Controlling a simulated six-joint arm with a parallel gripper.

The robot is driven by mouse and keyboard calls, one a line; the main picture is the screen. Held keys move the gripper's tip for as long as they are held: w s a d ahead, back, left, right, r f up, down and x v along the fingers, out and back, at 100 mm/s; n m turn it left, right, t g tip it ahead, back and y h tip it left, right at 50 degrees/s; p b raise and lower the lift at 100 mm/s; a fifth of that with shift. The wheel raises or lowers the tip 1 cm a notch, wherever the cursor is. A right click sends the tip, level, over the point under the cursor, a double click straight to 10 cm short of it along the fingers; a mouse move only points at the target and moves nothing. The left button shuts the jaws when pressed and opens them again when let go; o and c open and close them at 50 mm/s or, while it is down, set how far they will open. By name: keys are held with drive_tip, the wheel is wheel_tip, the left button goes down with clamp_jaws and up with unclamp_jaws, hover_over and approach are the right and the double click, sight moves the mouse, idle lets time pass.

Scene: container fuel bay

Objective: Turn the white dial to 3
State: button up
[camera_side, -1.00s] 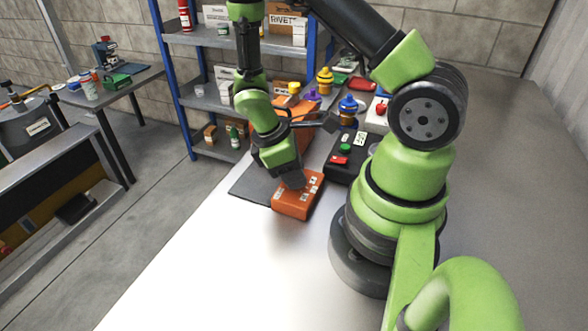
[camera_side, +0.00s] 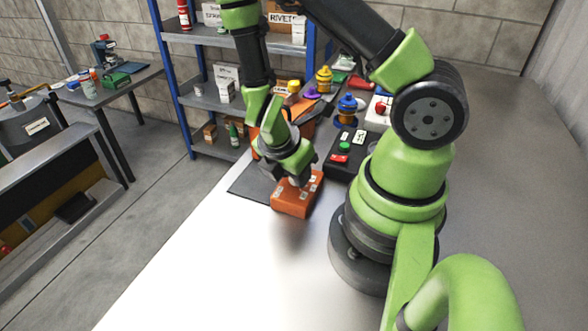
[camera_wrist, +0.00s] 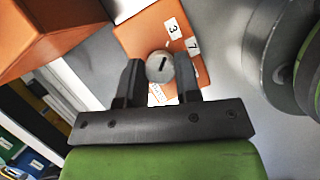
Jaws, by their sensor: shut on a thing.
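The white dial (camera_wrist: 160,66) is a pale round knob with a dark slot, on the top of an orange box (camera_wrist: 143,34). In the wrist view, my gripper (camera_wrist: 159,74) has one finger on each side of the dial, shut on it. The slot runs nearly up and down in that picture. A "3" label (camera_wrist: 173,28) and a "7" label (camera_wrist: 193,45) lie beyond the dial, up and to the right. Another label (camera_wrist: 156,93) is partly hidden between the fingers. In the side view, the orange box (camera_side: 291,203) sits below my gripper (camera_side: 292,180), which hides the dial.
A black panel with a green button (camera_side: 344,147) stands just behind the box. Blue (camera_side: 347,108) and yellow (camera_side: 324,79) topped items stand farther back. A larger orange block (camera_wrist: 45,38) is close by in the wrist view. The bench front (camera_side: 215,265) is clear.

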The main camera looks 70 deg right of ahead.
drive_tip(key=shift+n, duration=0.3)
idle(0.4)
drive_tip(key=o, duration=0.9)
drive_tip(key=shift+r, duration=0.1)
drive_tip(key=shift+v, duration=4.9)
drive_tip(key=shift+s, duration=0.15)
